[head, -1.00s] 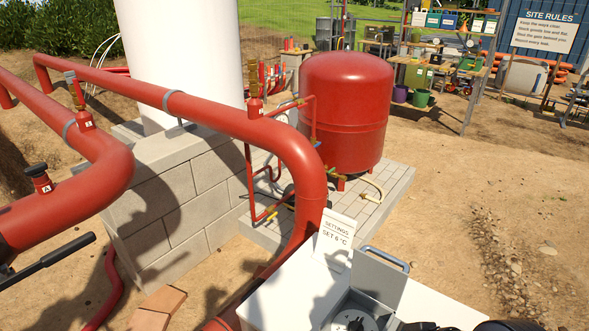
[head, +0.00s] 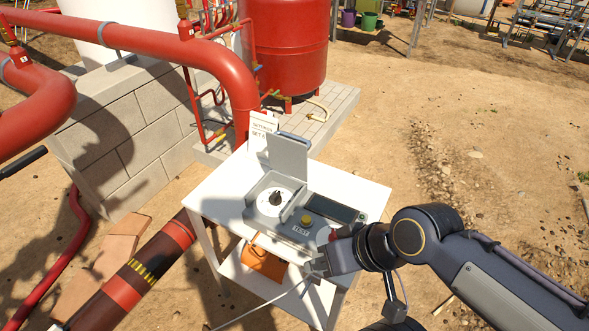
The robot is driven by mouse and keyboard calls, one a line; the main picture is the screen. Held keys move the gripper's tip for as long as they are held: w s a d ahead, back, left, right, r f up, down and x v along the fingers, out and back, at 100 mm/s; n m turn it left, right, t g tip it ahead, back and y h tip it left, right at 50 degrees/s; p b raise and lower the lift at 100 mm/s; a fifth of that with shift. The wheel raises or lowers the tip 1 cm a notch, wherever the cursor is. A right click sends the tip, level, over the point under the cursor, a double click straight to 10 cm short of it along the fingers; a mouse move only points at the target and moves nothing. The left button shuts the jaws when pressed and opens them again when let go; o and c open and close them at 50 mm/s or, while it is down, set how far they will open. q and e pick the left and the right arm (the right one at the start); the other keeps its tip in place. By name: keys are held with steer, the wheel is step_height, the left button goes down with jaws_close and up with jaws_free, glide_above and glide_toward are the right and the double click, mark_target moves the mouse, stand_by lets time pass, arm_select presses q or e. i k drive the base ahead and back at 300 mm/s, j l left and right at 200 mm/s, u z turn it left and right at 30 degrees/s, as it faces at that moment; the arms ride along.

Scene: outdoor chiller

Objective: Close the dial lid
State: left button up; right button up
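The dial lid (head: 287,153) is a grey plate standing open, roughly upright, at the back of the dial. The white dial with a black knob (head: 276,198) lies uncovered in a grey control box (head: 260,217) on a white table (head: 217,196). My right gripper (head: 318,268) is at the table's front edge, in front of the box and well below and to the right of the lid. It is apart from the lid. Its fingers are too small and dark to tell whether they are open. My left gripper is not in view.
The box also has a dark display (head: 334,208), a yellow button (head: 307,220) and a red part by my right wrist. A settings card (head: 261,130) stands behind the lid. Red pipes (head: 225,65) run behind and left. An orange thing (head: 263,262) sits on the lower shelf.

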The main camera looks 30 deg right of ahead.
mark_target(286, 156)
steer(key=k+l+u, duration=0.25)
steer(key=l, duration=0.2)
steer(key=k+l+u, duration=0.1)
steer(key=l+u, duration=0.15)
steer(key=l, duration=0.2)
steer(key=k+l+u, duration=0.25)
steer(key=l, duration=0.15)
steer(key=l+u, duration=0.2)
steer(key=l, duration=0.4)
steer(key=l+u, duration=0.15)
steer(key=l, duration=0.4)
steer(key=l+u, duration=0.2)
steer(key=l, duration=0.35)
steer(key=k+l+u, duration=0.2)
steer(key=l, duration=0.35)
steer(key=l+u, duration=0.2)
steer(key=l, duration=0.6)
steer(key=u, duration=0.15)
steer(key=k+l, duration=0.05)
